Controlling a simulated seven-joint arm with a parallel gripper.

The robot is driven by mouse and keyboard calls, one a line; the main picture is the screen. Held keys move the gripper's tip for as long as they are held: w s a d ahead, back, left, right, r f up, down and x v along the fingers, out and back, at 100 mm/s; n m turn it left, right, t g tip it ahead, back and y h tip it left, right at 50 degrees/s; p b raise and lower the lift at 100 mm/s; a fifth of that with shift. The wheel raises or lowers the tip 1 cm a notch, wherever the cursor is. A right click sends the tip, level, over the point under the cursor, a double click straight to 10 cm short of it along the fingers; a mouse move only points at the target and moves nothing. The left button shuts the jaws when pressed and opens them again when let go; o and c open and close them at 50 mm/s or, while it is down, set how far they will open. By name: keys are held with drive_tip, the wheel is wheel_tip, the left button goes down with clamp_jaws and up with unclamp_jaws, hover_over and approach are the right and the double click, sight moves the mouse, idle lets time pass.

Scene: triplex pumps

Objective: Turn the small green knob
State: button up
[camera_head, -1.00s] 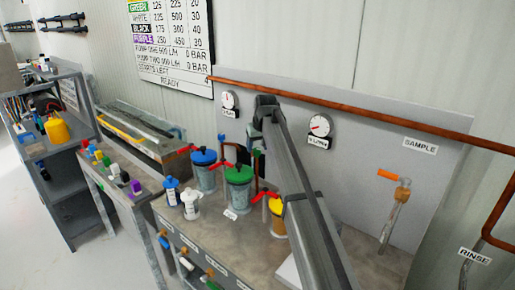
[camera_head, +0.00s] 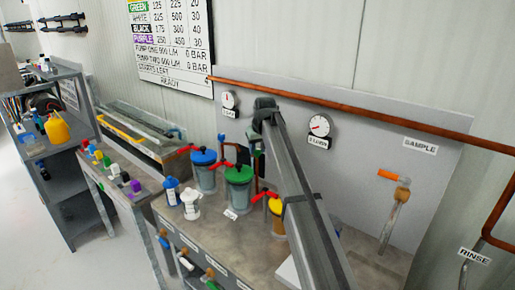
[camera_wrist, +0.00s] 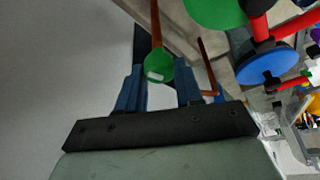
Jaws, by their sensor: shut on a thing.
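The small green knob (camera_wrist: 159,66) shows in the wrist view as a rounded green piece with a pale mark, on a brown-orange pipe. My gripper (camera_wrist: 161,72) has its two blue-grey fingers on either side of the knob, shut on it. In the head view my gripper's end is by the back panel, above and right of the green-lidded container (camera_head: 239,174). My own arm hides most of the fingers and the knob there.
Blue-lidded (camera_head: 204,158) and yellow-lidded (camera_head: 277,206) containers with red handles stand close by on the bench. A copper pipe (camera_head: 360,109) crosses the panel above. A gauge (camera_head: 319,125) is right of my arm. An orange-handled sample tap (camera_head: 394,177) stands farther right.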

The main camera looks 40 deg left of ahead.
drive_tip(key=shift+c, duration=0.5)
drive_tip(key=shift+m+t, duration=0.3)
drive_tip(key=shift+m, duration=0.5)
drive_tip(key=shift+h, duration=0.3)
drive_tip(key=o, duration=1)
drive_tip(key=v, duration=1.4)
